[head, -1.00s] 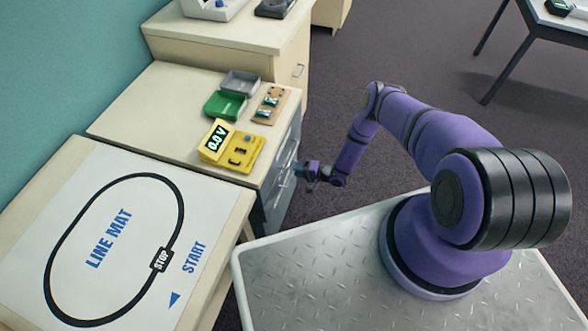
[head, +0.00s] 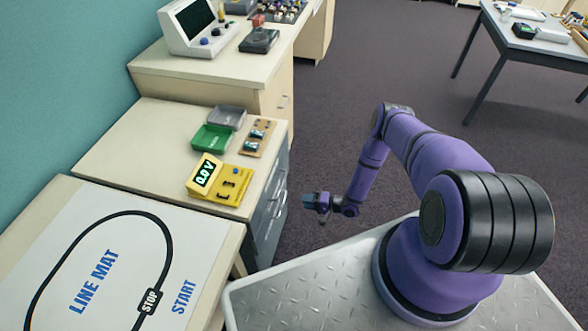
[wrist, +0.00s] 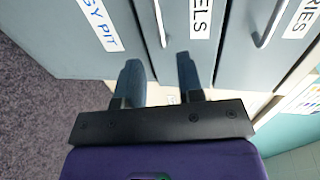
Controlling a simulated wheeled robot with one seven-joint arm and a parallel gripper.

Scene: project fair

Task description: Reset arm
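My arm, purple with black bands, rises from my base and bends down toward the drawer cabinet. My gripper (head: 318,204) hangs low in the gap to the right of the cabinet's drawer fronts (head: 268,217), apart from them. In the wrist view my gripper (wrist: 159,68) has its two fingers spread with nothing visible between them. Behind the fingers stand grey-blue drawer fronts (wrist: 182,28) with labels partly cut off, reading "SY PIT", "ELS" and "RIES".
A yellow meter (head: 220,181) reading 0.0 V, a green tray (head: 212,138), a grey tray (head: 228,116) and a small board (head: 258,137) stand on the cabinet. The line mat (head: 195,245) lies at left. Open floor (head: 350,75) lies beyond my arm, with a table (head: 535,40) far right.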

